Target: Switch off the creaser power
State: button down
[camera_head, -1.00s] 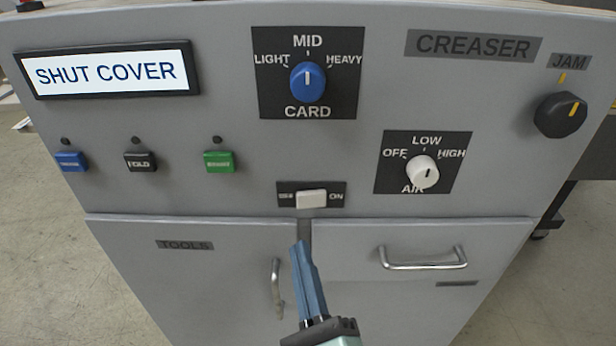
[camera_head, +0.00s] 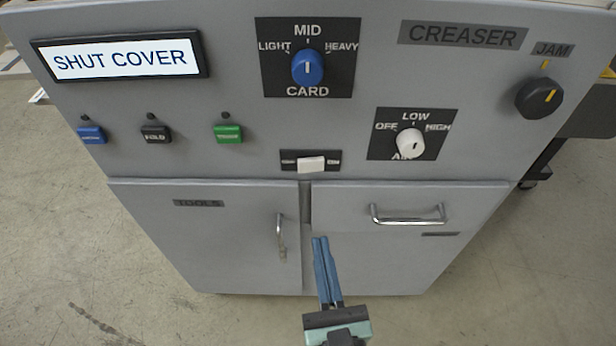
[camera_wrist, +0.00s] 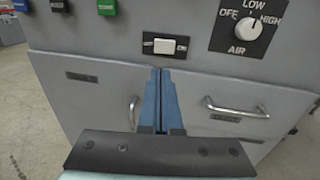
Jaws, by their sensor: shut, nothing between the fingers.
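The creaser is a grey cabinet with a CREASER label (camera_head: 463,35) at its upper right. Its white power rocker switch (camera_head: 311,164) sits on a small dark plate low in the middle of the panel, with ON at the right and a blurred word at the left. The switch also shows in the wrist view (camera_wrist: 165,46). I cannot tell clearly which side is pressed. My gripper (camera_head: 320,240) has blue fingers, shut and empty. It is below the switch, in front of the doors, apart from the switch. In the wrist view the fingertips (camera_wrist: 161,70) point up toward the switch.
A blue CARD knob (camera_head: 308,67), a white AIR knob (camera_head: 411,142) and a black JAM knob (camera_head: 539,97) stick out of the panel. Blue, black and green buttons (camera_head: 228,134) are at the left. A TOOLS door handle (camera_head: 281,237) and a drawer handle (camera_head: 408,216) project below. A screen (camera_head: 123,60) reads SHUT COVER.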

aim_at(305, 168)
jog(key=w, duration=0.4)
jog(key=w+a+p, duration=0.1)
jog(key=w, duration=0.4)
jog(key=w+a+p, duration=0.1)
jog(key=w, duration=0.3)
jog(key=shift+w+a, duration=0.1)
jog(key=shift+w, duration=0.3)
jog(key=shift+p, duration=0.3)
